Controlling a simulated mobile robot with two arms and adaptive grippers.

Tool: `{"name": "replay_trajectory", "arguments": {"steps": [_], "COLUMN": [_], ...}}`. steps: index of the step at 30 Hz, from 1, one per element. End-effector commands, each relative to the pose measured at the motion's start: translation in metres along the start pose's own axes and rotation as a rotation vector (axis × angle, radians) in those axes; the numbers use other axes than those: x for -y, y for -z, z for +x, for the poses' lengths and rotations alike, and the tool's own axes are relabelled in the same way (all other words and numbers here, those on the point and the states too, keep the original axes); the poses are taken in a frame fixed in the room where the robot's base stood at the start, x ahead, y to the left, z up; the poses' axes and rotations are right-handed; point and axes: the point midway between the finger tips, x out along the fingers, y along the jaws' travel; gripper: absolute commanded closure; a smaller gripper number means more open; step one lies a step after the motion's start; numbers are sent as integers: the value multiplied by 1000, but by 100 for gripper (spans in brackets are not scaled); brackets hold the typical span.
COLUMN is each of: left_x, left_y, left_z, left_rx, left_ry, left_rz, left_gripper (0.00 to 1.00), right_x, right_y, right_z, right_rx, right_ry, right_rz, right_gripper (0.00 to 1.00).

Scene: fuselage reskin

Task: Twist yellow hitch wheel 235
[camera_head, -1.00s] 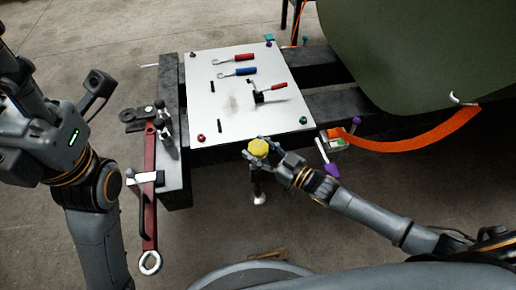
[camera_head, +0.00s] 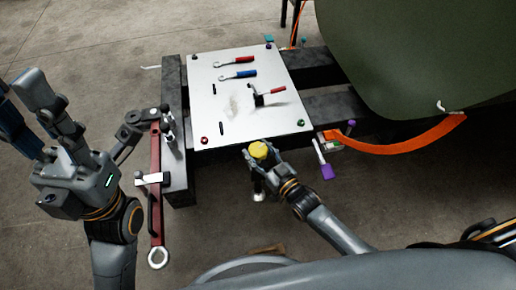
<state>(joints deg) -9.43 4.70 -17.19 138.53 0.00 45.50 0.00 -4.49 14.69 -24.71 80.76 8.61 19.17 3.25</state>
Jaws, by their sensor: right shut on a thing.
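The yellow hitch wheel (camera_head: 258,150) is a small knob on top of a dark upright post, just in front of the white board's near edge. The post's lower end has a pale foot. My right gripper (camera_head: 262,154) is shut on the wheel, with its fingers around the rim and its wrist coming in from the lower right. The fingers hide part of the wheel's side and the post. My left gripper (camera_head: 84,106) is raised at the left with its fingers spread apart and nothing between them. It is well away from the wheel.
A white board (camera_head: 215,100) on a dark frame carries a red-handled wrench (camera_head: 240,60), a blue-handled wrench (camera_head: 238,75) and another red-handled tool (camera_head: 271,92). A red bar (camera_head: 156,190) with a ring end hangs left. An orange strap (camera_head: 405,138) runs by the green fuselage (camera_head: 420,60).

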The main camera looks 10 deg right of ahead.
Motion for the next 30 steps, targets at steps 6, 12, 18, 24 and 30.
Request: {"name": "replay_trajectory", "arguments": {"steps": [6, 12, 18, 24, 30], "left_x": [0, 0, 0, 0, 0], "left_y": [0, 0, 0, 0, 0], "left_z": [0, 0, 0, 0, 0], "left_rx": [-1, 0, -2, -1, -1], "left_ry": [0, 0, -1, -1, -1], "left_rz": [0, 0, 0, 0, 0], "left_gripper": [60, 60, 60, 60, 60], "right_x": [0, 0, 0, 0, 0], "right_y": [1, 1, 0, -1, -1], "right_z": [1, 0, 0, -20, -64], "right_rx": [-4, -3, -2, 1, 2], "right_ry": [2, 2, 2, 2, 3], "right_rz": [-1, -1, 0, -1, 0], "right_gripper": [42, 24, 24, 24, 24]}}
